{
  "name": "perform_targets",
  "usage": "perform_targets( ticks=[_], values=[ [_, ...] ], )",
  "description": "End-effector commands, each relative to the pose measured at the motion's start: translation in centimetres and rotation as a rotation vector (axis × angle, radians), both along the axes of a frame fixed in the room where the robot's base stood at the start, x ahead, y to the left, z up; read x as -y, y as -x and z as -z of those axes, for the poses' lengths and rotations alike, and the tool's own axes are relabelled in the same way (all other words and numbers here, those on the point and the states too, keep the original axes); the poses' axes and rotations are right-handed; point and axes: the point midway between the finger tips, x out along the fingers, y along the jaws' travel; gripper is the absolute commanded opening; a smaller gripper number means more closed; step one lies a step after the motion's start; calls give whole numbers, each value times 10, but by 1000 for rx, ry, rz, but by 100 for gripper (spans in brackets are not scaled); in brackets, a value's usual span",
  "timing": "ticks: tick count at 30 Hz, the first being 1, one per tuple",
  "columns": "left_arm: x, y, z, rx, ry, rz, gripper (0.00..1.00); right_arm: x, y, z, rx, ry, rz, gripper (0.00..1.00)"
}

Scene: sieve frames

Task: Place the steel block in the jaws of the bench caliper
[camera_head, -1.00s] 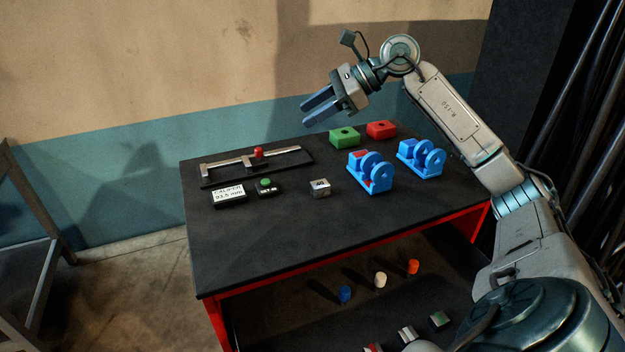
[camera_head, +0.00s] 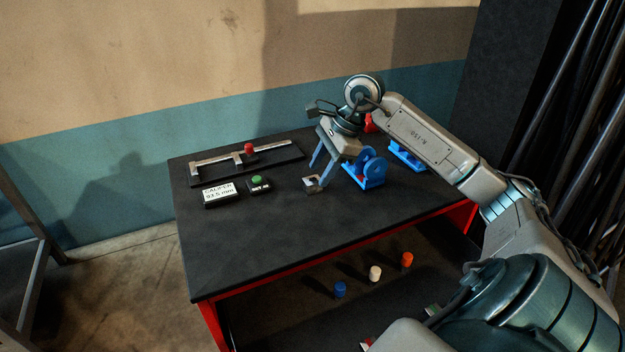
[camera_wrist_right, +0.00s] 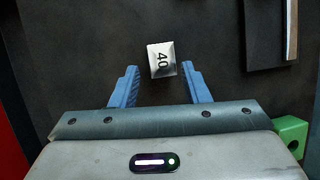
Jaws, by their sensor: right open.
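The steel block (camera_head: 312,183) lies on the dark bench top, partly covered by my right gripper in the head view. In the right wrist view the block (camera_wrist_right: 161,60) shows the mark "40", turned sideways. My right gripper (camera_head: 319,177) points down over the block with its blue fingers open. In the wrist view the block lies just beyond and between the two fingertips (camera_wrist_right: 158,68), touching neither. The bench caliper (camera_head: 240,160), with a steel rail and a red knob, lies at the back left of the bench, its jaws apart and empty. My left gripper is out of view.
A display (camera_head: 221,194) reading "CALIPER" and a green button box (camera_head: 259,184) stand in front of the caliper. Blue fixtures (camera_head: 368,170) stand close to the right of the block. The front left of the bench (camera_head: 235,245) is clear.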

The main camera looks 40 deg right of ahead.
Motion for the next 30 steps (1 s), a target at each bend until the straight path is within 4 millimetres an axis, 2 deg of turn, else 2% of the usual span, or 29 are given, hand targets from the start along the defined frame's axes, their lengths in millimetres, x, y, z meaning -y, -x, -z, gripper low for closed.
perform_targets(
  ticks=[1,3,9,17,23,24,30],
  values=[
    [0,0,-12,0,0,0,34,-4,-2,1,-4,-6,-1,42],
    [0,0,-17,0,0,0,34,-6,-5,10,-3,-6,1,42],
    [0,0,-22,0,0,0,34,-11,-10,28,0,-4,1,42],
    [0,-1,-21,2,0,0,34,-11,-10,30,1,-1,1,42],
    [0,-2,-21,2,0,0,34,-11,-10,30,0,-1,1,3],
    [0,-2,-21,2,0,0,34,-11,-10,30,0,-1,1,0],
    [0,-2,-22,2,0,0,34,-11,-10,30,1,-2,1,0]
  ],
)
